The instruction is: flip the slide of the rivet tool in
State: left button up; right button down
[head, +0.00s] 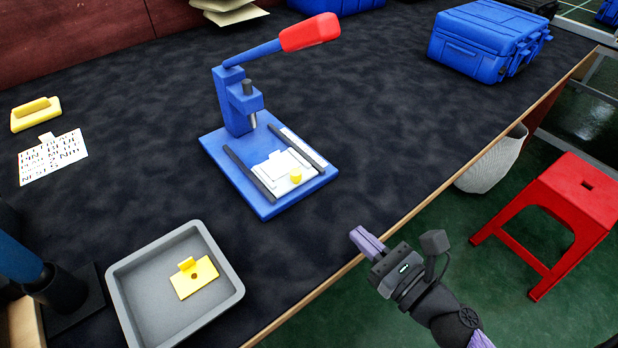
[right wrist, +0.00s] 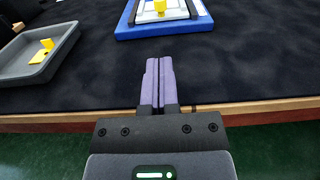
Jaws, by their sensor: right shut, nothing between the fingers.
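The rivet tool (head: 232,150) stands on the dark table, with a blue base and post and a lever with a red handle (head: 310,32) pointing up to the right. Its white slide (head: 270,178) with a yellow knob (head: 296,176) lies between two dark rails at the front of the base, out in front of the punch. The blue base (right wrist: 165,30) and yellow knob (right wrist: 160,6) also show at the top of the right wrist view. My right gripper (head: 366,240) is shut and empty, apart from the tool, at the table's front edge. My left gripper is not seen.
A grey tray (head: 128,290) with a yellow plate (head: 196,280) sits at the front left. A yellow part (head: 36,113) and a printed card (head: 53,157) lie at left. A blue case (head: 484,40) stands at back right. A red stool (head: 570,195) stands beyond the table edge.

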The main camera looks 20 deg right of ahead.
aim_at(299, 178)
jog(key=shift+w, duration=0.25)
jog(key=p+x, duration=0.1)
jog(key=x, duration=1.1)
jog(key=shift+w+a, duration=0.15)
jog(key=shift+w, duration=0.1)
jog(key=shift+w+a, duration=0.15)
jog(key=shift+w, duration=0.15)
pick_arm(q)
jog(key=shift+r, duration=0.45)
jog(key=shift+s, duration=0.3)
